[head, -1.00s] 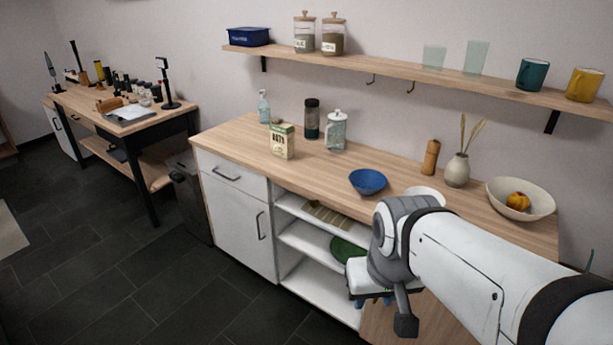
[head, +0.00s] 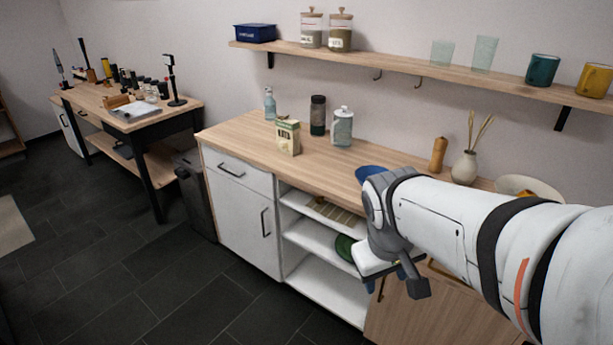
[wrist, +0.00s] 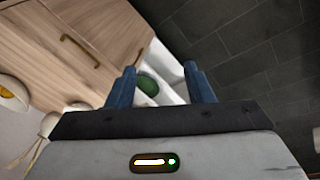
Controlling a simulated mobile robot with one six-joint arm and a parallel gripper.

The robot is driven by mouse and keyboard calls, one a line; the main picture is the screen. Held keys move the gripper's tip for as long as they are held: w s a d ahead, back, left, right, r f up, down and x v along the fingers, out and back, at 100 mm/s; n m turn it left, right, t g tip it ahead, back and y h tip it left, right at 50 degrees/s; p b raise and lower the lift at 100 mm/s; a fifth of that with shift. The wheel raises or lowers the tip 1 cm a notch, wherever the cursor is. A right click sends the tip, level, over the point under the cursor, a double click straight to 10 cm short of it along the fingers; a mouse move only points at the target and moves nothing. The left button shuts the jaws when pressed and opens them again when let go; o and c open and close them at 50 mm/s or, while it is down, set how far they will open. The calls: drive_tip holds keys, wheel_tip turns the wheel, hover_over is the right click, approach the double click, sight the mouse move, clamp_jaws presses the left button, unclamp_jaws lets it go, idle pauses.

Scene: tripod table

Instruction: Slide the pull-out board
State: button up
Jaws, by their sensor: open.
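My gripper (wrist: 160,80) is open and empty in the wrist view, its two blue fingers apart in front of the counter unit. A wooden front with a brass handle (wrist: 80,51) lies beyond and left of the fingers; I cannot tell whether it is the pull-out board. In the head view, a light slatted wooden piece (head: 336,211) lies in the top open bay under the worktop (head: 235,138). My arm covers the lower right of the unit there, and my fingers are mostly hidden. No contact shows.
A green bowl (head: 344,247) sits on a shelf; it also shows between my fingers (wrist: 148,85). On the worktop stand a carton (head: 288,136), a blue bowl (head: 368,172), a vase (head: 465,168) and a pepper mill (head: 438,154). Dark floor (head: 110,250) is free at the left.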

drive_tip(key=w+d+f+n+h+b, duration=0.2)
drive_tip(key=w+f+n+h+b, duration=0.15)
drive_tip(key=w, duration=0.45)
drive_tip(key=w+d+f+n+h+b, duration=0.1)
drive_tip(key=w+f+n+h+b, duration=0.2)
drive_tip(key=w, duration=0.4)
drive_tip(key=n+t+h+b, duration=0.4)
drive_tip(key=n+t+b, duration=0.75)
drive_tip(key=n, duration=0.75)
approach(318, 201)
drive_tip(key=shift+y, duration=0.25)
drive_tip(key=x, duration=0.8)
drive_tip(key=shift+d+r+b, duration=0.2)
drive_tip(key=shift+b, duration=0.2)
drive_tip(key=shift+c, duration=0.2)
clamp_jaws()
